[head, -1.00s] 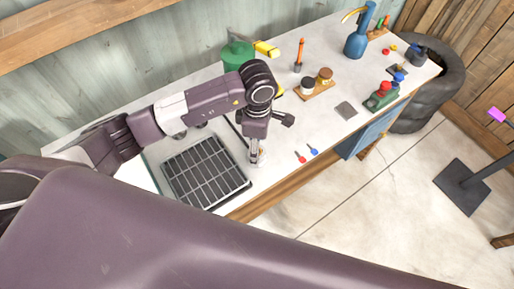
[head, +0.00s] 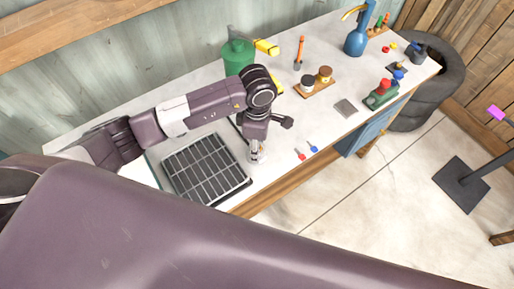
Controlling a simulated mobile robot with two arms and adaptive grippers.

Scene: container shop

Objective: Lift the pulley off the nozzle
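I cannot clearly pick out a pulley or make out which part is the nozzle. My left gripper (head: 256,155) points down at the worktop, just right of the dark gridded panel. It is small and partly hidden by my wrist, so its finger opening and any small thing between the fingers cannot be made out. A green can (head: 238,57) with a yellow spout (head: 267,47) stands behind my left arm. A blue bottle (head: 356,42) with a yellow curved spout (head: 354,13) stands at the back right. My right gripper is not in view.
The gridded panel (head: 205,168) lies on the white worktop. A red and a blue small tool (head: 313,147) lie near the front edge. Jars on a wooden board (head: 314,88), an orange-tipped stand (head: 299,53) and a grey square (head: 345,108) stand farther right. My own arm link fills the foreground.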

